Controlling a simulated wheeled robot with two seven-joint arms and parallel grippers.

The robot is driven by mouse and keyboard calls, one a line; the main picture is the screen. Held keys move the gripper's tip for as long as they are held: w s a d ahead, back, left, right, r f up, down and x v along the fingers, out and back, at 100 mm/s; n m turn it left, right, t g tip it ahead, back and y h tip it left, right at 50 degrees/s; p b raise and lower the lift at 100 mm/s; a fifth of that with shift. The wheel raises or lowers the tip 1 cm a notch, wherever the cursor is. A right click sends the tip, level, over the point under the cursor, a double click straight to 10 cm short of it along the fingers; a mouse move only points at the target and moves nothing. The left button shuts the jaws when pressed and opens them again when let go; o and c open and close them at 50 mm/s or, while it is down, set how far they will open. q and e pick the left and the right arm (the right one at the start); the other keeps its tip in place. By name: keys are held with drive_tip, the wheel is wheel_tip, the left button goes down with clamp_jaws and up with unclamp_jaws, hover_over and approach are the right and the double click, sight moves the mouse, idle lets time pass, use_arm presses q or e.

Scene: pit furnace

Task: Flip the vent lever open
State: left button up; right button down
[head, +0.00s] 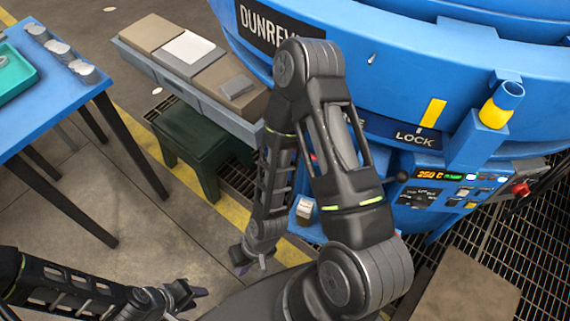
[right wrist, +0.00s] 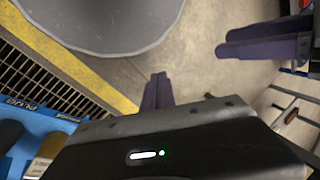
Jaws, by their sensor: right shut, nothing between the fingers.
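I cannot make out the vent lever for certain in either view; my right arm covers part of the blue furnace front (head: 375,62). A small white-and-tan block (head: 304,208) shows low on the furnace side, just right of my right forearm. My right gripper (head: 241,266) hangs low over the floor, left of that block, apart from the furnace. In the right wrist view its purple fingers (right wrist: 158,92) are together with nothing between them. My left gripper (head: 203,293) is at the lower left, over the floor. Its purple fingers (right wrist: 262,40) also show in the right wrist view; their gap is unclear.
The control panel (head: 440,188) with a lit display, a red button (head: 521,188) and a yellow-and-blue cylinder (head: 501,104) are at the right. A blue table (head: 75,95) stands left, a green stool (head: 190,150) beside a bench with blocks (head: 135,60). Open floor lies lower left.

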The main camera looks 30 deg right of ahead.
wheel_tip(320, 180, down, 18)
drive_tip(key=b, duration=1.7)
drive_tip(key=s+d+n+g+h+p, duration=0.25)
drive_tip(key=s+n+g+h, duration=0.35)
drive_tip(key=n, duration=0.6)
drive_tip(key=w+d+r+n+t+h+b, duration=0.1)
drive_tip(key=w+d+r+n+t+h, duration=0.15)
drive_tip(key=d+n, duration=0.5)
drive_tip(key=w+d+r+n+t+h, duration=0.3)
drive_tip(key=w+r+n+t+h, duration=0.1)
drive_tip(key=w+r, duration=0.5)
drive_tip(key=w+d+r+n+t+h, duration=0.4)
drive_tip(key=w+r+h, duration=0.2)
drive_tip(key=w+r, duration=0.3)
drive_tip(key=shift+r, duration=0.65)
drive_tip(key=shift+n, duration=0.25)
